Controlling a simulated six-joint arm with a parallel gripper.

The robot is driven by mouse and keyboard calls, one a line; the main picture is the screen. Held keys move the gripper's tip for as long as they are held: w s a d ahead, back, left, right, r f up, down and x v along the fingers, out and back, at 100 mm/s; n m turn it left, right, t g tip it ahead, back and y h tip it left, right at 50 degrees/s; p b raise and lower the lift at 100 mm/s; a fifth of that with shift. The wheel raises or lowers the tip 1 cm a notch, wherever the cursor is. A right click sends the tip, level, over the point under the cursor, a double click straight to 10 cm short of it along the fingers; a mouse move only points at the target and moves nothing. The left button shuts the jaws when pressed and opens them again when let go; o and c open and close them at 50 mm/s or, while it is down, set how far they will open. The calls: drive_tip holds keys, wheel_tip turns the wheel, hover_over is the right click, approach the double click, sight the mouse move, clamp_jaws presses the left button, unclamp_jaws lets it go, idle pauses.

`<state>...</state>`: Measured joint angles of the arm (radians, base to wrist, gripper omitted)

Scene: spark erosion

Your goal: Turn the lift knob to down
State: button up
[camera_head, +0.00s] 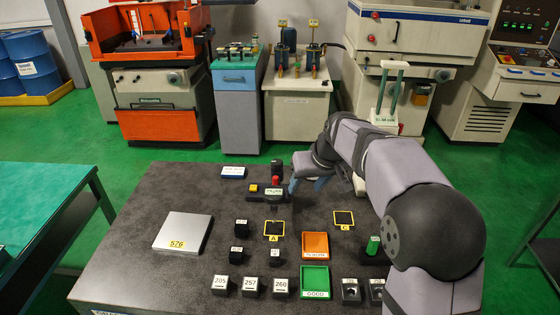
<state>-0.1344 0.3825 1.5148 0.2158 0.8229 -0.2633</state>
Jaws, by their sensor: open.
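A small dark device (273,196) with a pale green label stands at the back middle of the dark table. A red knob-like part (276,180) is on it, and a yellow block (253,188) is at its left. I cannot tell for sure which part is the lift knob, nor which way it is set. My gripper (306,187) is just right of this device, with its fingers apart and nothing seen between them. It points down and left, and I cannot tell whether it touches the device. My arm reaches in from the right.
A grey plate (183,232) marked 576 lies at the left. Yellow-framed pads A (274,229) and C (344,219) flank the middle. An orange tray (315,244) and a green tray (315,281) stand nearer. Several small dark labelled blocks, including 257 (250,286), sit in front.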

sight(278, 162)
drive_tip(key=w+a+r+n+t+y+b, duration=0.1)
drive_tip(key=w+a+n+y, duration=0.15)
drive_tip(key=w, duration=0.25)
drive_tip(key=w+a+r+n+y, duration=0.1)
drive_tip(key=w+r+n+y, duration=0.1)
drive_tip(key=w+n, duration=0.25)
drive_tip(key=shift+m, duration=0.3)
drive_tip(key=shift+w+p+x, duration=0.15)
drive_tip(key=shift+p+x, duration=0.7)
drive_tip(key=shift+x, duration=1.15)
drive_tip(key=shift+w+p+x, duration=0.15)
drive_tip(key=shift+p+x, duration=0.65)
drive_tip(key=shift+x, duration=1.15)
drive_tip(key=shift+r, duration=0.1)
drive_tip(key=c, duration=1)
